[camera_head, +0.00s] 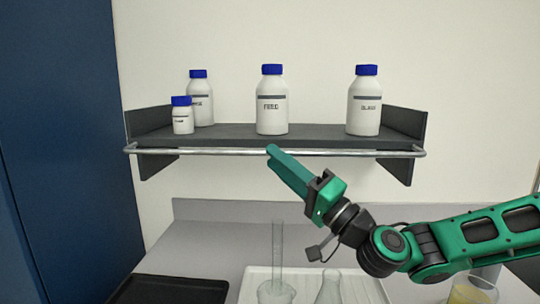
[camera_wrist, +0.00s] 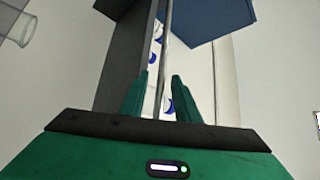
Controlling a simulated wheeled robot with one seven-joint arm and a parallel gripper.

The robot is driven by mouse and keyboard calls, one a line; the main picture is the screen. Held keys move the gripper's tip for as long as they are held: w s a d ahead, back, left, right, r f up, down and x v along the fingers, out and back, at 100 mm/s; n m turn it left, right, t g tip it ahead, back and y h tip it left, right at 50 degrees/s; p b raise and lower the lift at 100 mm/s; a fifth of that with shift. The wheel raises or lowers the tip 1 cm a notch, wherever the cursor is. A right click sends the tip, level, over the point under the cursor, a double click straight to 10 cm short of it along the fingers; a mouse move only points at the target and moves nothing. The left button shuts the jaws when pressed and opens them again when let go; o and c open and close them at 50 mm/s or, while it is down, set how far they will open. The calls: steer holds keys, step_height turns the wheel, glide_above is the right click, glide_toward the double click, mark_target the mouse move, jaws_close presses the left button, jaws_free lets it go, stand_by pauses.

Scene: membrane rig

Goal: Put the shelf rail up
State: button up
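The shelf rail (camera_head: 220,152) is a thin metal bar running across the front of the dark shelf (camera_head: 323,132), level with the board's front edge and below the bottles' bases. Its bent ends meet the side brackets. My gripper (camera_head: 271,149) reaches up from the lower right, with its green fingertips at the middle of the rail. In the wrist view the rail (camera_wrist: 166,35) passes between the two fingers of my gripper (camera_wrist: 160,77). The fingers stand apart, with a gap visible on both sides of the bar.
White blue-capped bottles stand on the shelf: FEED (camera_head: 272,102) in the middle, another (camera_head: 364,103) at right, a tall one (camera_head: 201,100) and a small one (camera_head: 182,118) at left. Below are a white tray (camera_head: 253,275) with glassware and a beaker (camera_head: 473,292). A blue cabinet (camera_head: 65,130) stands left.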

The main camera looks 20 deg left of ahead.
steer(key=shift+x, duration=1.8)
steer(key=shift+c, duration=0.6)
jaws_close()
steer(key=shift+s+a, duration=0.1)
